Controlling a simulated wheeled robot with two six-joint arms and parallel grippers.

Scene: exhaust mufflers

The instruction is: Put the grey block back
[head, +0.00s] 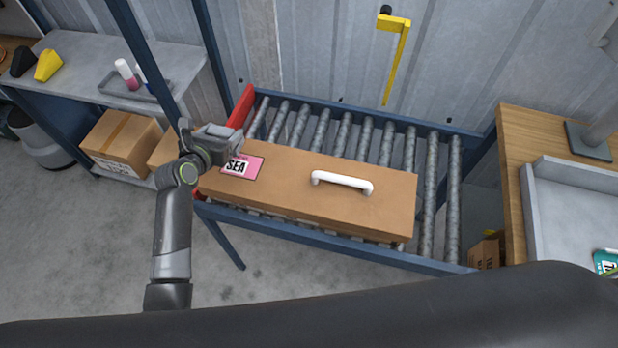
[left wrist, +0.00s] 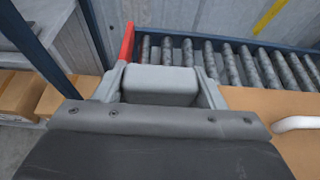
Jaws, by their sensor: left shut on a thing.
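My left gripper (head: 220,139) is at the left end of a long brown carton (head: 300,190), over its far left corner beside a pink "SEA" label (head: 242,167). In the left wrist view, the gripper's two fingers are shut on the grey block (left wrist: 160,86), one on each side. The block has rounded edges, and its underside is hidden. I cannot tell whether it touches the carton. My right gripper is not in view.
The carton, with a white handle (head: 342,182), lies on a roller conveyor (head: 440,195). A red stop (head: 241,105) stands at the conveyor's left end. A shelf (head: 70,85) is on the left, and a wooden bench (head: 515,190) with a grey tray (head: 545,220) on the right.

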